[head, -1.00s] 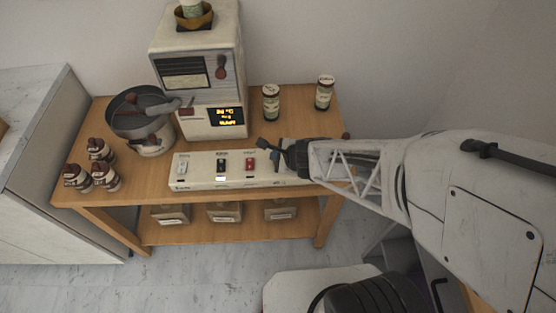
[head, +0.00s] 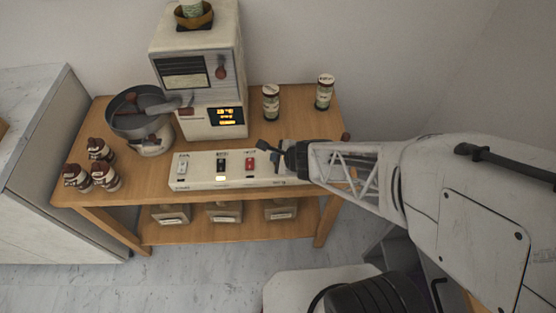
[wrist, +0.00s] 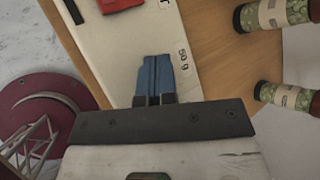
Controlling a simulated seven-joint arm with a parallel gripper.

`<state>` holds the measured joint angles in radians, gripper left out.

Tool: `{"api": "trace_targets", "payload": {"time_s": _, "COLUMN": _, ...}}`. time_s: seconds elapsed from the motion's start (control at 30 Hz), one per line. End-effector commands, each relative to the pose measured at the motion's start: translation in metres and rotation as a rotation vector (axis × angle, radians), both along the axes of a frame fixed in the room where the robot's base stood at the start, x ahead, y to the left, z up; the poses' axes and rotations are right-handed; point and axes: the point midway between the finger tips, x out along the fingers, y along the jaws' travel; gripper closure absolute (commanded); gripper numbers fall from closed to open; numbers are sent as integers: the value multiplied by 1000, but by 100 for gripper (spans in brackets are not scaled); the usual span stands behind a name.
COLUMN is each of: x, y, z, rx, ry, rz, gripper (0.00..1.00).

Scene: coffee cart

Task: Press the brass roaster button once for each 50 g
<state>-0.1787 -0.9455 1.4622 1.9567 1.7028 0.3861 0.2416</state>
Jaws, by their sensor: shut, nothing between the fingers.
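The white control strip (head: 205,180) lies along the front of the wooden cart and carries white, black and red switches. My gripper (head: 290,158) is over its right end in the head view. In the wrist view my gripper's blue fingers (wrist: 154,77) are shut together, empty, over the strip beside a "50 g" label (wrist: 183,59). I see no brass button; the fingers may cover it, and contact cannot be told. The roaster (head: 198,80) stands behind the strip with a lit amber display (head: 226,117), too small to read surely.
A grey pan (head: 130,112) and several brown-capped bottles (head: 78,178) stand at the left. Two labelled jars, one (head: 271,103) nearer and one (head: 325,92) farther right, stand behind my gripper. Boxes (head: 171,214) sit on the lower shelf.

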Motion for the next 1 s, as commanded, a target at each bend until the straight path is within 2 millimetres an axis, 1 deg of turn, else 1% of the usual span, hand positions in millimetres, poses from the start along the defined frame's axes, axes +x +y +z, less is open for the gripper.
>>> {"api": "trace_targets", "payload": {"time_s": 0.47, "x": 0, "y": 0, "z": -1, "rx": 0, "ry": 1, "rz": 1, "gripper": 100}}
{"api": "trace_targets", "payload": {"time_s": 1.0, "x": 0, "y": 0, "z": 16, "rx": 0, "ry": 0, "rz": 0, "gripper": 100}}
